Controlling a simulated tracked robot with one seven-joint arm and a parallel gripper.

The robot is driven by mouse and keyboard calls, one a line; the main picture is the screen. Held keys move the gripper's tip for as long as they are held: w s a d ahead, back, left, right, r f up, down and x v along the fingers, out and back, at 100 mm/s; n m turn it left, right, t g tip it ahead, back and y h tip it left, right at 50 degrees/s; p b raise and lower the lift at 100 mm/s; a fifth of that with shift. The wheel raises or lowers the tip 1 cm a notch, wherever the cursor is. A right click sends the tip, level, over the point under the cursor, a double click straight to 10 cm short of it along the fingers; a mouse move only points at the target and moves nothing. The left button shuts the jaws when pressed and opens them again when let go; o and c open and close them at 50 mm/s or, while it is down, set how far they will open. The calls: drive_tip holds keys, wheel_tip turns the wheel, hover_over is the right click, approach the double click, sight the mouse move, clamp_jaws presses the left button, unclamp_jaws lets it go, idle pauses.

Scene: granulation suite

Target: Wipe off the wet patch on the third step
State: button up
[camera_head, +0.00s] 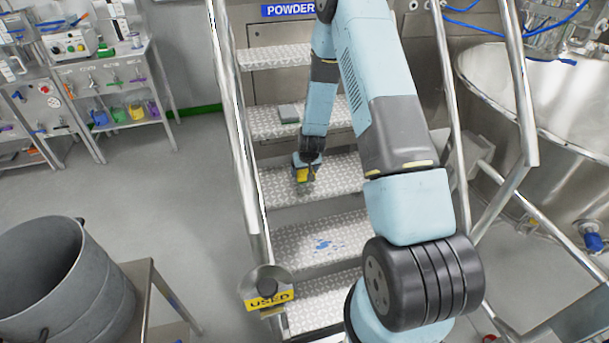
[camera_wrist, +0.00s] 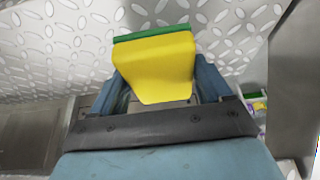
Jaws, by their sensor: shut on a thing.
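My gripper (camera_head: 306,165) is shut on a yellow sponge (camera_head: 304,176) with a green layer. The wrist view also shows the sponge (camera_wrist: 155,68) between the two fingers, its green edge facing away. The sponge is at the step (camera_head: 340,180) below the one bearing a grey block; I cannot tell whether it touches the tread. A blue wet patch (camera_head: 325,245) lies on the step below (camera_head: 290,255), lower and slightly right of my gripper. No wet patch is clear in the wrist view.
Metal handrails (camera_head: 237,130) flank the stairs. The grey block (camera_head: 289,113) lies on the step above. A round holder with a yellow "USED" label (camera_head: 268,300) stands at the lower left rail. A steel vessel (camera_head: 545,100) is right, a grey drum (camera_head: 62,280) left.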

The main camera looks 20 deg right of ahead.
drive_tip(key=shift+r, duration=0.65)
drive_tip(key=shift+r, duration=1.5)
drive_tip(key=shift+s, duration=0.1)
drive_tip(key=s+r, duration=0.4)
drive_tip(key=s, duration=0.5)
drive_tip(key=shift+s, duration=0.4)
